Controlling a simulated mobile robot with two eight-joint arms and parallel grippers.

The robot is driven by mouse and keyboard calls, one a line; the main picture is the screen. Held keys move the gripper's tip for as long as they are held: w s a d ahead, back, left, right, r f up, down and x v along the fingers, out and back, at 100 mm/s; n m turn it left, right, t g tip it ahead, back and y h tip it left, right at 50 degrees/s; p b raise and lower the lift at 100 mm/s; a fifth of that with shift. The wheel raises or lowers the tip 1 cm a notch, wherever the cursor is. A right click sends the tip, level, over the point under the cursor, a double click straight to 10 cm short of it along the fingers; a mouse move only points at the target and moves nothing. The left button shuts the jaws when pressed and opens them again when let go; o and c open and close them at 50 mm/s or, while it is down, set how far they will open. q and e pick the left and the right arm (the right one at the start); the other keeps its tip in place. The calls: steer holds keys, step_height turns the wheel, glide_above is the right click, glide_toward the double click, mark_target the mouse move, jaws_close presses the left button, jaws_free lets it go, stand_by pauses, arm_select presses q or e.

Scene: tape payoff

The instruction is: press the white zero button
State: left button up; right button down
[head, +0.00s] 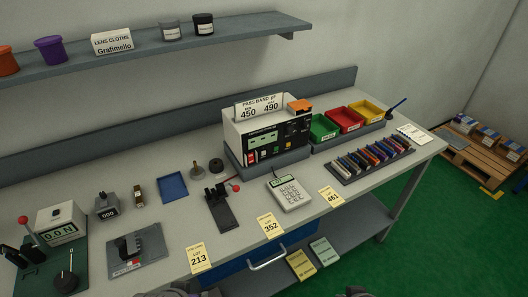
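No button can be made out for certain as the white zero button at this size. A white force gauge box (62,218) with a green display reading 0.0 N stands at the left end of the bench. A white and black tester (267,136) with a small green display and several small buttons stands at the back middle, under a pass band sign reading 450 and 490. A white keypad (290,195) with a small display lies in front of it. Only dark slivers of my own arms show at the bottom edge; no gripper fingers are visible.
A red-knobbed lever stands beside the gauge. A grey fixture plate (137,250), blue tray (173,187) and black lever fixture (221,208) lie on the bench (180,222). Coloured bins (345,118) and a rack of coloured strips (370,158) are right. A shelf (130,50) hangs above.

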stand_by(0.3)
arm_select(q)
jaws_close()
stand_by(1.6)
